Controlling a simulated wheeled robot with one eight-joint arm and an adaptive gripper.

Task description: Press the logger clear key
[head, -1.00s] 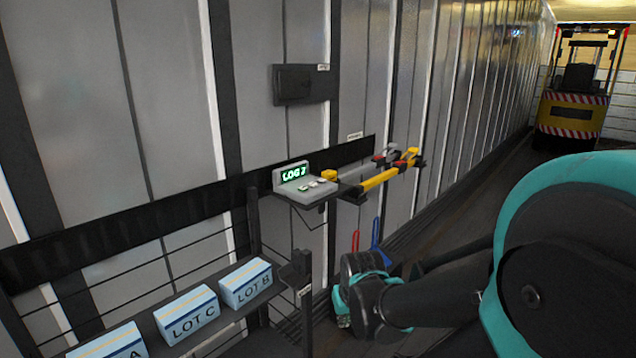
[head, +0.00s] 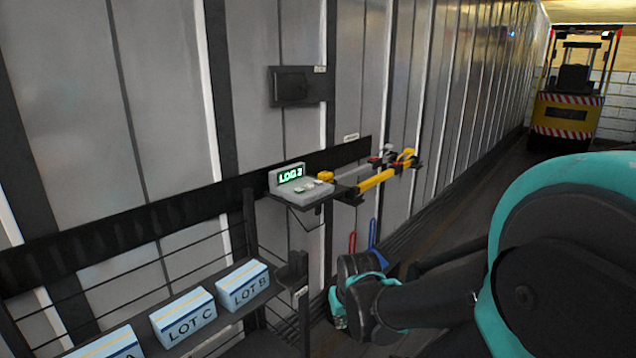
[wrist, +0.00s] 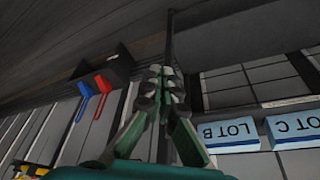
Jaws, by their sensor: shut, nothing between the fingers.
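The logger (head: 290,179) is a pale grey box with a lit green display reading "LOG" and a digit I cannot read surely. It sits on a small shelf on the wall's dark rail. Small pale keys (head: 307,190) lie on its sloped front; their labels are too small to read, so I cannot tell which is the clear key. My gripper (head: 338,318) is low, below and to the right of the logger, well apart from it. In the wrist view my gripper (wrist: 160,75) is shut and empty, its fingers together. The logger does not show there.
A rack shelf holds lot boxes, including LOT B (head: 243,286) and LOT C (head: 184,316). Yellow-ended bars (head: 377,179) jut out right of the logger. Red and blue hanging pieces (head: 372,234) are below. A yellow forklift (head: 566,110) stands far back.

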